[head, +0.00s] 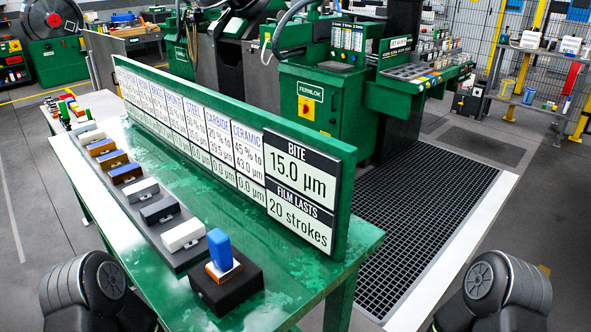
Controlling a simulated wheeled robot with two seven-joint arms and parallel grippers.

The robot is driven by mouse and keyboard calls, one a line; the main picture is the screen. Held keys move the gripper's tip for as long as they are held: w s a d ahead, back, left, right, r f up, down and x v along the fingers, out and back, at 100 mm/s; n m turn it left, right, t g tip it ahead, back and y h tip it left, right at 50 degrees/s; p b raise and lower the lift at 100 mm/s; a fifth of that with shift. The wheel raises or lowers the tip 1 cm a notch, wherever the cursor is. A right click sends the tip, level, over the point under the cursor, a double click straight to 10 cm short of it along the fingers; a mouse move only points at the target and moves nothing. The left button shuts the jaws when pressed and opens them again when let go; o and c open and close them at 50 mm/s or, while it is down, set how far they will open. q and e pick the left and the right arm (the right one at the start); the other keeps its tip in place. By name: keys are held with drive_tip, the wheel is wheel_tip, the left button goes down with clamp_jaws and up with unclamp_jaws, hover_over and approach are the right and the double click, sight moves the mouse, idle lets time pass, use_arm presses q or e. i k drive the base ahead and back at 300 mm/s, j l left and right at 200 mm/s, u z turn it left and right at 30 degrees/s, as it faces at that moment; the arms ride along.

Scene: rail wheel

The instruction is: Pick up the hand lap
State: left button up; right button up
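A blue upright handle on a small orange and white block (221,254), which looks like the hand lap, stands on a black base (226,290) at the near end of the green table. It is upright, and nothing touches it from above. My two arms show only as dark rounded links at the lower left and lower right corners. Neither gripper is in view.
A row of several blocks, including a white block (183,235), runs along a dark strip on the green table (290,285). A green-framed sign board (300,190) stands upright behind them. Green machines (325,105) stand beyond. Floor at left is clear.

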sight(223, 267)
drive_tip(key=k+j, duration=0.1)
drive_tip(key=j, duration=0.45)
drive_tip(key=k+j, duration=0.1)
drive_tip(key=j, duration=0.4)
drive_tip(key=k+j, duration=0.1)
drive_tip(key=j, duration=0.45)
drive_tip(key=k+j, duration=0.1)
drive_tip(key=j, duration=0.45)
drive_tip(key=k+j, duration=0.1)
drive_tip(key=j, duration=0.45)
